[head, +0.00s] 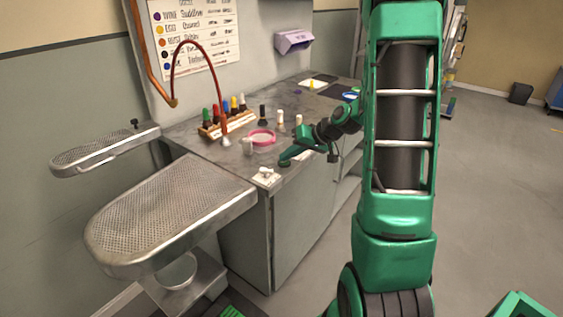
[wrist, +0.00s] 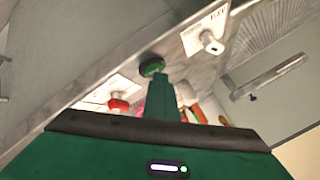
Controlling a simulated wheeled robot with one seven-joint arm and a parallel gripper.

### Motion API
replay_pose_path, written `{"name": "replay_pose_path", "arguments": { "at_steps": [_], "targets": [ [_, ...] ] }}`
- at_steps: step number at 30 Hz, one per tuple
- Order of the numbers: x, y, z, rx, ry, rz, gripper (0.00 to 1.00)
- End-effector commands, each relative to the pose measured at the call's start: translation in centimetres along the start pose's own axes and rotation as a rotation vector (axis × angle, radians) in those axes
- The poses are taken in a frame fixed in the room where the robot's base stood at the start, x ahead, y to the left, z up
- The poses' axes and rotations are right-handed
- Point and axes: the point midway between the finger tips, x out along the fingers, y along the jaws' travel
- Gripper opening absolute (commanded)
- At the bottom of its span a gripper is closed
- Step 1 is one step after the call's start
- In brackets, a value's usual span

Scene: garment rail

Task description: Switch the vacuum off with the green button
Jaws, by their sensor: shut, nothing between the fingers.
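The green button (wrist: 151,66) is a round dark-green knob on the grey counter top near its front edge, in the wrist view. It also shows small at the counter's front in the head view (head: 284,164), partly covered by my gripper. My gripper (head: 286,158) is shut and empty, with its fingers (wrist: 161,80) pointing at the button. The fingertips overlap the button's edge in the wrist view; I cannot tell whether they touch or press it.
A red knob (wrist: 118,104) on a white plate sits beside the green button. A white plate with a pale switch (head: 266,176) is on the other side. A wooden rack of coloured bottles (head: 228,124) and a pink-rimmed dish (head: 262,137) stand behind. Perforated metal boards (head: 165,215) are at left.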

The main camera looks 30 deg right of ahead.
Motion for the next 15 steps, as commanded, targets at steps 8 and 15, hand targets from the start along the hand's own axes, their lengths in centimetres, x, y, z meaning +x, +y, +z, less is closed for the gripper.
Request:
{"name": "replay_pose_path", "arguments": {
  "at_steps": [8,15],
  "targets": [
    [-0.45,-0.26,-0.12,0.002,-0.004,0.001,0.0],
    [-0.65,-0.41,-0.36,0.001,-0.001,0.001,0.0]
  ]
}}
